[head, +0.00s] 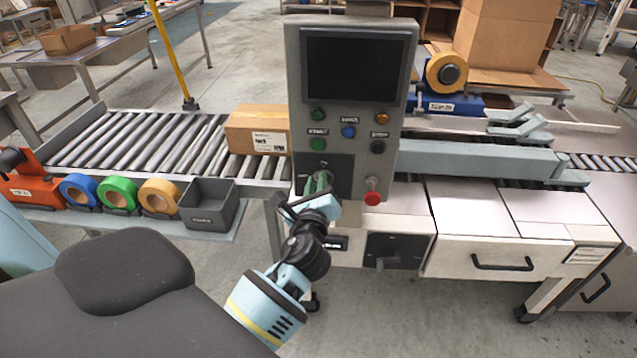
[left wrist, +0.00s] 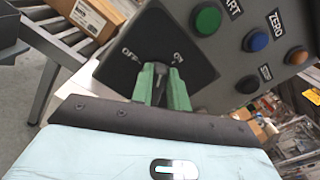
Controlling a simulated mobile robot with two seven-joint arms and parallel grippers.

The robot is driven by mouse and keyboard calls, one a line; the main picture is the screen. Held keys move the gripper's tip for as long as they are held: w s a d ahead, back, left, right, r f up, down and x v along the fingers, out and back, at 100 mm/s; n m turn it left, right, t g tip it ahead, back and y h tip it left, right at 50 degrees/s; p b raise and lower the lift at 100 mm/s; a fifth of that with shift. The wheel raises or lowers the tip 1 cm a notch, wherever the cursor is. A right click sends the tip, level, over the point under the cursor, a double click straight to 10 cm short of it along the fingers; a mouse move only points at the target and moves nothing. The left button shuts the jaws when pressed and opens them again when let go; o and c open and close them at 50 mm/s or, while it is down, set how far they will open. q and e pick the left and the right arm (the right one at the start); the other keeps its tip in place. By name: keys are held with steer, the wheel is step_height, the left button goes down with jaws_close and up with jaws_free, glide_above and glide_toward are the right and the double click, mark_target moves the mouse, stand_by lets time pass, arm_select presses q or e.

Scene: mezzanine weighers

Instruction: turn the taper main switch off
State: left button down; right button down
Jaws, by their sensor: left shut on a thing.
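The taper main switch has a black square plate (left wrist: 150,35) with ON and OFF lettering, low on the grey control panel; the plate (head: 341,181) shows partly in the head view. My left gripper (head: 321,183) reaches up to it from below. In the left wrist view its two green fingers (left wrist: 161,85) are shut on the dark switch knob (left wrist: 159,70). The fingers hide much of the knob, so I cannot tell its exact angle. My right gripper is not in view.
The control panel (head: 293,65) has a dark screen and several buttons above the switch, with a red button (head: 372,198) close at right. A cardboard box (head: 258,118) sits on the rollers at left. Tape rolls (head: 118,192) and a grey bin (head: 208,204) stand in front.

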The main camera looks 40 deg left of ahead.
arm_select(q)
steer(key=shift+s+a+f+n+b, duration=0.15)
steer(key=shift+f+n+b, duration=0.25)
steer(key=shift+n, duration=1.5)
steer(key=shift+a+f+n+b, duration=0.2)
steer(key=shift+n+b, duration=0.25)
steer(key=shift+n, duration=1.45)
steer(key=shift+s+a+f+n+b, duration=0.1)
steer(key=shift+f+n+b, duration=0.3)
steer(key=shift+n, duration=1.5)
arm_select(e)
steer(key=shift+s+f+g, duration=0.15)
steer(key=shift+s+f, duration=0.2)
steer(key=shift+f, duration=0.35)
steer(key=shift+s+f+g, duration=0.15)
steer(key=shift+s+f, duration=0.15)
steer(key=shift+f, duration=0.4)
arm_select(q)
steer(key=shift+n, duration=0.3)
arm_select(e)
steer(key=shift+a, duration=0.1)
arm_select(q)
steer(key=c, duration=1.4)
jaws_free()
steer(key=shift+o, duration=0.2)
steer(key=shift+s, duration=0.15)
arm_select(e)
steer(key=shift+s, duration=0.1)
